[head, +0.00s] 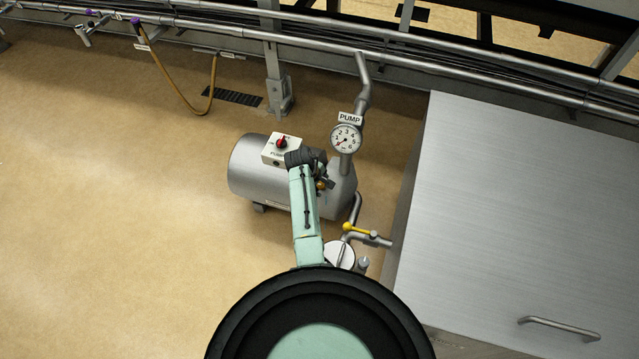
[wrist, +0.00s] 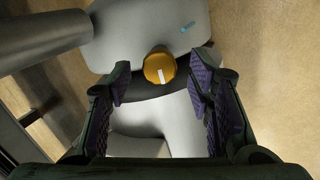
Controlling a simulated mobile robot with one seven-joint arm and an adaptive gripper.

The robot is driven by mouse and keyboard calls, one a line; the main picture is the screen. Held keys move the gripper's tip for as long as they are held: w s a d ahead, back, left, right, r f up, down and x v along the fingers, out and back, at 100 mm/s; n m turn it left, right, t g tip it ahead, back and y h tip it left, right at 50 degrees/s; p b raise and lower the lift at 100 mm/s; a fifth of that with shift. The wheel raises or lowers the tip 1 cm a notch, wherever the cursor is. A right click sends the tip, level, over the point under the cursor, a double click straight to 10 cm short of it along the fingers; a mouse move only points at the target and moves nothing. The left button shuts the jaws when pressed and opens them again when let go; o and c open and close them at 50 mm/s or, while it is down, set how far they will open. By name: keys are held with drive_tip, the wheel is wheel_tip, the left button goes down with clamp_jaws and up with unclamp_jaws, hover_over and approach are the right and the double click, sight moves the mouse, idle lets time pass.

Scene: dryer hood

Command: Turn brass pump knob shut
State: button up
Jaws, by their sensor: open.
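The brass pump knob (wrist: 159,68) is round and orange-gold with a white mark on its face. In the wrist view it sits on a grey body, ahead of and between the fingers. In the head view a small part of the brass knob (head: 321,185) shows beside my arm. My gripper (wrist: 160,85) is open, with one purple-padded finger on each side and a gap to the knob on both sides. Whether the fingertips reach the knob's depth, I cannot tell. In the head view my gripper (head: 326,183) is mostly hidden by my arm.
The grey pump tank (head: 255,170) carries a white switch box (head: 280,148) with a red knob. A dial gauge labelled PUMP (head: 346,138) stands on a pipe behind. A yellow-handled valve (head: 360,230) is at right, near a large steel cabinet (head: 520,220). Floor at left is clear.

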drive_tip(key=shift+w+d+f, duration=0.1)
drive_tip(key=shift+w+f, duration=0.05)
drive_tip(key=shift+f, duration=0.25)
clamp_jaws()
idle(0.4)
